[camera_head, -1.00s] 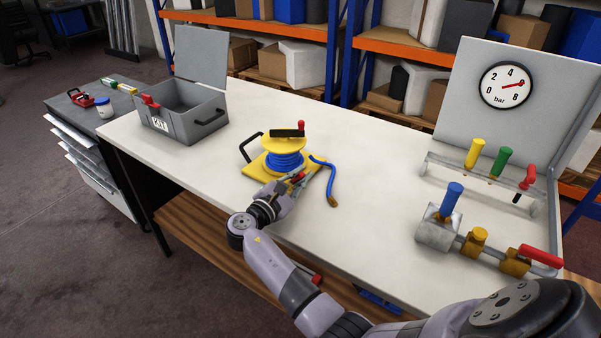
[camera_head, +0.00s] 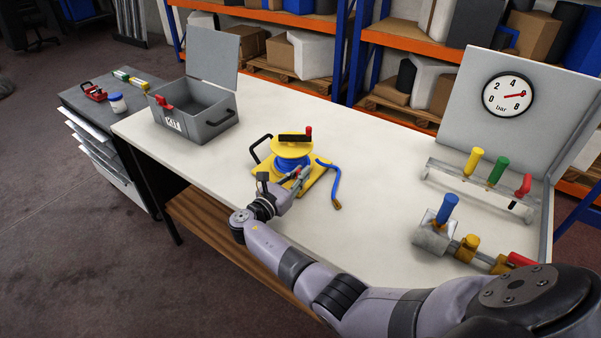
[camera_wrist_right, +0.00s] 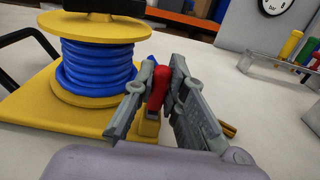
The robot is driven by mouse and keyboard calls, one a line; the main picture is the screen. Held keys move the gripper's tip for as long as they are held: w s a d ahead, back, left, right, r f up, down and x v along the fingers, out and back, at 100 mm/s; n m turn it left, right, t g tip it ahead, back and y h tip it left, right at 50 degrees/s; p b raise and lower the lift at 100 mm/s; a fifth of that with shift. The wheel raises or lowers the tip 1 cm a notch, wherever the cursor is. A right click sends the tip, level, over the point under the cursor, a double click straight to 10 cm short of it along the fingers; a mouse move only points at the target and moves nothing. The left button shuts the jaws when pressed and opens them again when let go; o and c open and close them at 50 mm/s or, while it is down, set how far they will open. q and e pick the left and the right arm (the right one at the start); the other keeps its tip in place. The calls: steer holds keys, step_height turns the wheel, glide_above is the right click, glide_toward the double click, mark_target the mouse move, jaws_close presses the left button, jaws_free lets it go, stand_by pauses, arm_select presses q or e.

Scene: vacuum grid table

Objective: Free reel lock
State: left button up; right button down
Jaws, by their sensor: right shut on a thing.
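The yellow reel (camera_head: 292,147) wound with blue hose stands on a yellow base plate (camera_head: 318,184) on the table. It also fills the left of the right wrist view (camera_wrist_right: 98,65). A small red lock lever (camera_wrist_right: 158,88) rises from a yellow block at the plate's right side. My right gripper (camera_head: 295,178) reaches in from the front. In the right wrist view its two fingers (camera_wrist_right: 162,85) are shut on the red lever, one on each side. My left gripper is not in view.
The blue hose end (camera_head: 335,190) lies right of the reel. A grey case (camera_head: 210,115) stands open at the left. Pipework with a blue-handled valve (camera_head: 447,208) and a tool rack (camera_head: 480,190) stand at the right. The table between is clear.

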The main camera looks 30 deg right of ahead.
stand_by(0.5)
steer(key=c, duration=1.6)
jaws_free()
steer(key=v, duration=1.2)
steer(key=shift+a+f, duration=0.1)
